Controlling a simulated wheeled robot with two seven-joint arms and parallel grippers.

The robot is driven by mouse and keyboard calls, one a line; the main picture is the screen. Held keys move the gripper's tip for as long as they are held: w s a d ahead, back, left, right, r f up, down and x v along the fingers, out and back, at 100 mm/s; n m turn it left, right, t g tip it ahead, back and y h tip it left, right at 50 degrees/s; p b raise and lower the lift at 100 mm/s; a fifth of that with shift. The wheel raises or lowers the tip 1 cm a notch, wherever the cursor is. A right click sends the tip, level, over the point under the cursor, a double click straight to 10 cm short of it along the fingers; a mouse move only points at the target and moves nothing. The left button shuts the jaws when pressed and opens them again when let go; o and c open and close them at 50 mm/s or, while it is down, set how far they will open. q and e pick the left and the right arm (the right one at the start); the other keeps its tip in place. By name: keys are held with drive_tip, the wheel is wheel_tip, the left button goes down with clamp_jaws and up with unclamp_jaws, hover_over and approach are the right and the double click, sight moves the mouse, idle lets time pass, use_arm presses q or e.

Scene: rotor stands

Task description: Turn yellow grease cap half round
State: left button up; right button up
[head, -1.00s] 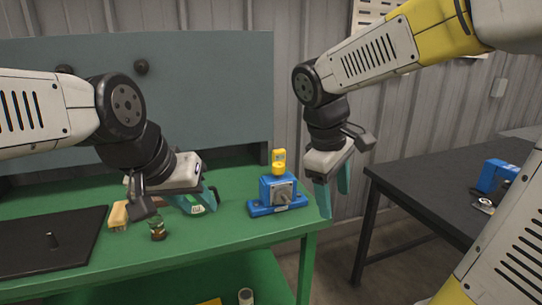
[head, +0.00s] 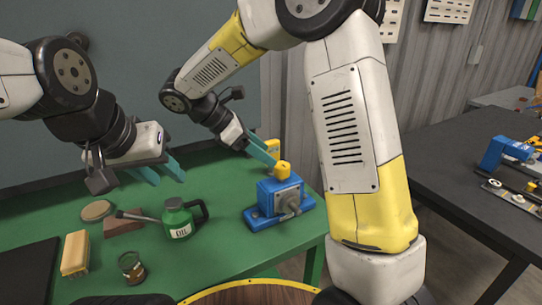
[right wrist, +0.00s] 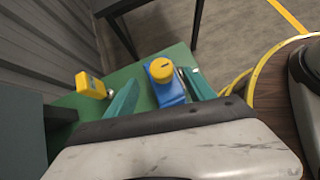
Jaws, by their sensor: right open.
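The yellow grease cap (head: 283,170) sits on top of a blue housing (head: 266,196) near the green table's right end. In the right wrist view the round cap (right wrist: 162,70) shows from above on the blue housing (right wrist: 170,94). My right gripper (head: 264,152) is open, its teal fingers just left of and above the cap in the head view. In the right wrist view the fingers lie either side of the cap, with gaps; contact is not seen. My left gripper (head: 170,180) is open and empty above the table, left of the housing.
A yellow block (head: 273,146) stands behind the cap, close to my right fingers. A green oil can (head: 178,220), a yellow-tan brush or block (head: 75,253) and a small jar (head: 131,266) stand left. A dark table (head: 445,170) is at the right.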

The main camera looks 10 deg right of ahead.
sight(281, 164)
drive_tip(key=x, duration=0.7)
drive_tip(key=shift+d, duration=0.2)
drive_tip(key=shift+s, duration=0.1)
drive_tip(key=shift+c, duration=0.4)
clamp_jaws()
